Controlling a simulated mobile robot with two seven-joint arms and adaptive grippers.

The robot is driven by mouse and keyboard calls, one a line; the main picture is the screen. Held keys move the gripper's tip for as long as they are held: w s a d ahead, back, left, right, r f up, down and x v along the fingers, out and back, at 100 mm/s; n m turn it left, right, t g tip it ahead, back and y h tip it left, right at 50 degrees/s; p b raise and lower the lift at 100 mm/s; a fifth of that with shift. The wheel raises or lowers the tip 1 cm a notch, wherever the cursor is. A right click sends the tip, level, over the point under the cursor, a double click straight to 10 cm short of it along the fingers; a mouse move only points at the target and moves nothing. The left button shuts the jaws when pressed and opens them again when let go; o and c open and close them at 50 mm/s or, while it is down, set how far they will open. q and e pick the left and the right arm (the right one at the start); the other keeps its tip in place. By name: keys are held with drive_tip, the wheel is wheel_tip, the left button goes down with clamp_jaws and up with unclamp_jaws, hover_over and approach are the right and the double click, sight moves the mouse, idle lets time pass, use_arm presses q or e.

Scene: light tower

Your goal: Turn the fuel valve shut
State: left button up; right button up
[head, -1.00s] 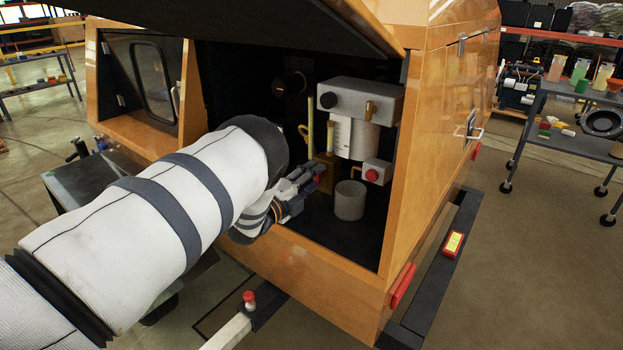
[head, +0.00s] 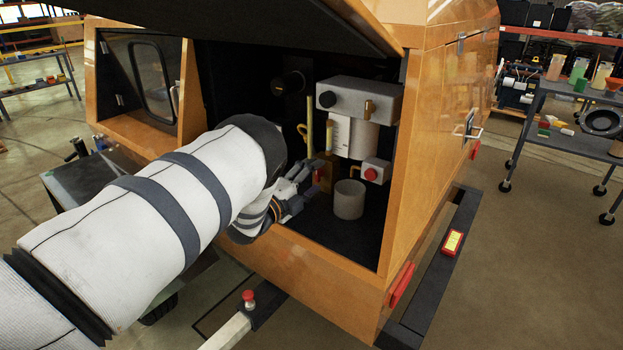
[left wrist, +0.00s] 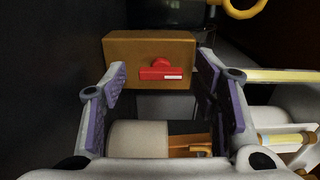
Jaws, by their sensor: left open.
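The fuel valve is a red handle (left wrist: 160,70) on a brass-coloured block (left wrist: 120,47) in the left wrist view. The handle's bar lies roughly level there, with a small white label at its right end. My left gripper (head: 306,178) is open and empty. In the left wrist view its purple-padded fingers (left wrist: 161,82) stand either side of the handle's line, with the handle ahead between them; contact is not visible. My right gripper is not in view.
A white canister (head: 363,138) hangs under a grey box, beside a small box with a red button (head: 371,174). A pale cup (head: 349,200) stands on the bay floor. A yellow dipstick (head: 309,125) rises behind my fingers. The orange frame (head: 330,262) edges the bay.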

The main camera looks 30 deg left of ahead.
use_arm(q)
drive_tip(key=s, duration=1.2)
drive_tip(key=shift+a, duration=0.45)
